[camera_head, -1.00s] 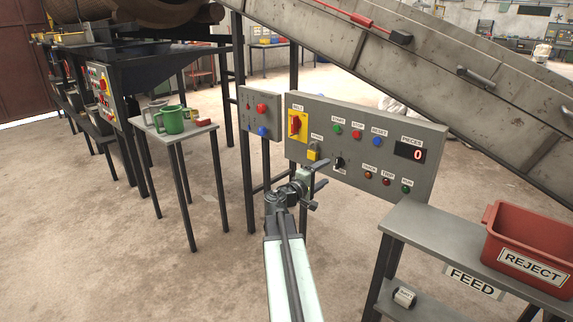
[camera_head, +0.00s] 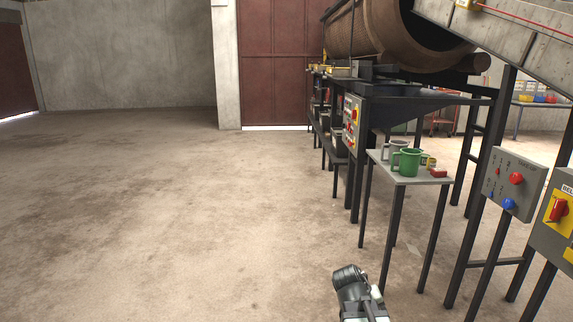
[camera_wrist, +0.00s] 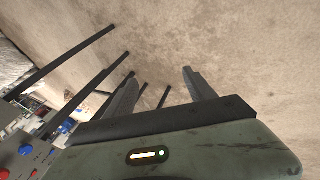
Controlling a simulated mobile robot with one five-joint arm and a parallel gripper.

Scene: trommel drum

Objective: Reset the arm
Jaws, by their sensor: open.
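Part of my arm (camera_head: 355,292) shows at the bottom of the head view, right of the middle, low over the floor. The jaws cannot be made out there.
A small table (camera_head: 412,180) right of centre holds a green mug (camera_head: 405,162), a grey mug (camera_head: 393,148) and a red block (camera_head: 438,173). A grey button panel (camera_head: 508,183) stands right of it. The trommel drum (camera_head: 385,35) is behind. Open floor (camera_head: 180,210) fills the left.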

